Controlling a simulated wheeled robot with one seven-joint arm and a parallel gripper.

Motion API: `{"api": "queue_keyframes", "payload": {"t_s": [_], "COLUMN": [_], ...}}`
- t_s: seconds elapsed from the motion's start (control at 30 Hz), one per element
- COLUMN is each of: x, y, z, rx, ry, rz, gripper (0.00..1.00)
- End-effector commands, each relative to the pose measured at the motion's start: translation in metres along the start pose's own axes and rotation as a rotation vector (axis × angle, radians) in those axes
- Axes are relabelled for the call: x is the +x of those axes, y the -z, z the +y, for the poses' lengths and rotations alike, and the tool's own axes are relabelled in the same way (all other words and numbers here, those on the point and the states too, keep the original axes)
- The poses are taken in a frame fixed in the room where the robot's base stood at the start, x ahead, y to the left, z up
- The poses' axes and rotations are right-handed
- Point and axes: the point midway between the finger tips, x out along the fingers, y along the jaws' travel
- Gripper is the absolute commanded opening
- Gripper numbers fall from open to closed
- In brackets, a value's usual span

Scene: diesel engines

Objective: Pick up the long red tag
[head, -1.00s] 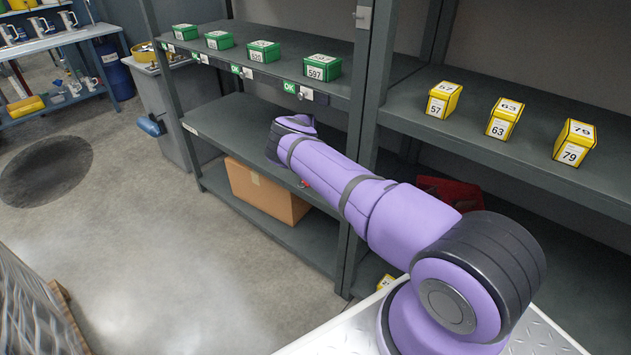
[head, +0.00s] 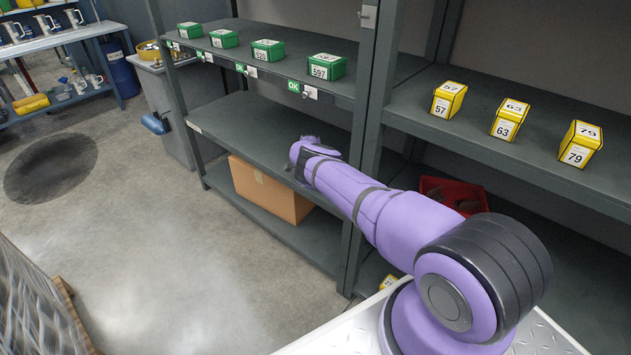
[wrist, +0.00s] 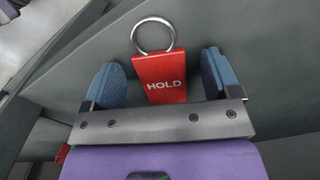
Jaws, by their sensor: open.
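A long red tag (wrist: 160,79) marked "HOLD" with a metal ring (wrist: 152,35) at its far end shows in the wrist view. It lies on a dark grey surface, just ahead of my gripper (wrist: 163,80). The blue fingers are open, one on each side of the tag, with a gap between each finger and the tag. The near end of the tag is hidden by the gripper body. In the head view my purple arm reaches to the middle shelf; the tag and the fingers are hidden there.
A cardboard box (head: 268,190) stands on the bottom shelf. Green boxes (head: 326,67) line the shelf above. Yellow boxes (head: 579,144) stand on the right shelf, with a red bin (head: 455,195) below. A shelf post (head: 367,140) stands close to my arm. Another red item (wrist: 62,153) shows at lower left in the wrist view.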

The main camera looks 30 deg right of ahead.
Motion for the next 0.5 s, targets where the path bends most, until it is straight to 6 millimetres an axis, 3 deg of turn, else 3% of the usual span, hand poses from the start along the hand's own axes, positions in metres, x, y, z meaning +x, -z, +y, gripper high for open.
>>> {"api": "queue_keyframes", "payload": {"t_s": [0.47,0.5], "x": [0.0015,0.0012], "y": [0.0003,0.0002], "z": [0.0001,0.0000], "rx": [0.001,0.001], "ry": [0.000,0.000], "rz": [0.000,0.000], "gripper": [0.83,0.74]}}
